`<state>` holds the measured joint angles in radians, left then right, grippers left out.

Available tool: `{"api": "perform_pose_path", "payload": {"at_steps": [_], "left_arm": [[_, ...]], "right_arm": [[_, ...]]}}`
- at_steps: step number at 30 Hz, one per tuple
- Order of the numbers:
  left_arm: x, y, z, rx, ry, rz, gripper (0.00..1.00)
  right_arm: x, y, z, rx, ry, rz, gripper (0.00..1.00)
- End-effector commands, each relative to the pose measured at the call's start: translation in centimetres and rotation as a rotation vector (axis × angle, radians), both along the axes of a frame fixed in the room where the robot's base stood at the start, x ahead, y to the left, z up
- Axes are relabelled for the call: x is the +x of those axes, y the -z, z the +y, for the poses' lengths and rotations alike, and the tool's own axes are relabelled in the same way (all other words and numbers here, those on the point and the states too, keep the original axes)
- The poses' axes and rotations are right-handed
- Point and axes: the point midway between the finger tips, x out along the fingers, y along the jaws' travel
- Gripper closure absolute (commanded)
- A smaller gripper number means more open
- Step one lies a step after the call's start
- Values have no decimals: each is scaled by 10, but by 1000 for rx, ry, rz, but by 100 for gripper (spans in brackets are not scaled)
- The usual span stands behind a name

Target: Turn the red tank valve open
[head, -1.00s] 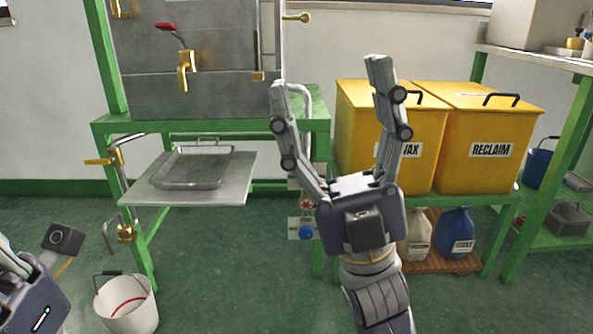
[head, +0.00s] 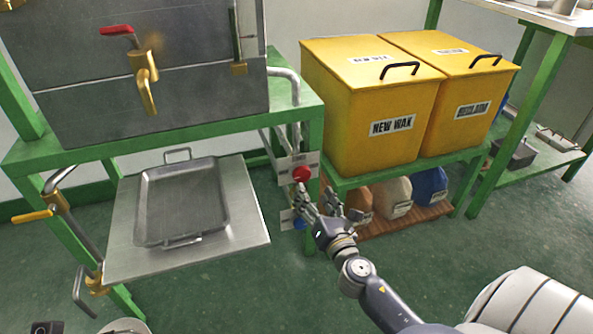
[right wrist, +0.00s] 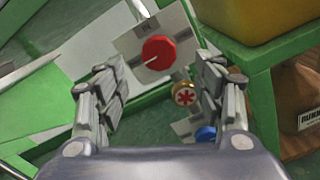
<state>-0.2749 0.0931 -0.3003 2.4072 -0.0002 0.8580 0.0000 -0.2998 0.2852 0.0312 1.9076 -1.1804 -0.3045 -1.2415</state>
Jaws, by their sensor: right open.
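A red lever handle (head: 117,30) sits on the brass spout (head: 146,75) on the front of the grey metal tank. Separately, a round red knob (head: 301,174) is on a small pale plate at the green stand's right leg. In the right wrist view this red knob (right wrist: 158,52) has a white line pointing to the lower left. My right gripper (head: 323,203) is open and empty, just in front of and below the red knob. In the right wrist view its fingers (right wrist: 160,76) stand apart, with the knob beyond and between them. My left gripper is not in view.
A small brass valve with a red star-shaped mark (right wrist: 185,95) and a blue knob (right wrist: 206,134) sit below the red knob. Yellow bins (head: 340,100) stand to the right, above jugs (head: 390,196). A metal tray (head: 153,225) lies on a shelf to the left.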

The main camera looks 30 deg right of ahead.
Motion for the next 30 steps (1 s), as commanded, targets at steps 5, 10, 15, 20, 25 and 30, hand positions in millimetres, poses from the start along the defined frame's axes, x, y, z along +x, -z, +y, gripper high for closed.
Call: {"api": "perform_pose_path", "payload": {"at_steps": [5, 10, 15, 20, 25, 30], "left_arm": [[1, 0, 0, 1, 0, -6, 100], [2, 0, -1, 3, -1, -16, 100], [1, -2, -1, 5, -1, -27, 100], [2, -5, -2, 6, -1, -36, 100], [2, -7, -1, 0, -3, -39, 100], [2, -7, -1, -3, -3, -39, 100]], "right_arm": [[34, -2, -8, 1, 0, -5, 38], [62, -1, -14, 2, -1, -5, 38], [79, -1, -18, 5, -2, -4, 38], [85, -1, -19, 4, -2, -3, 38], [86, -1, -19, 4, -2, -3, 38], [86, -1, -19, 5, -2, -4, 60]]}}
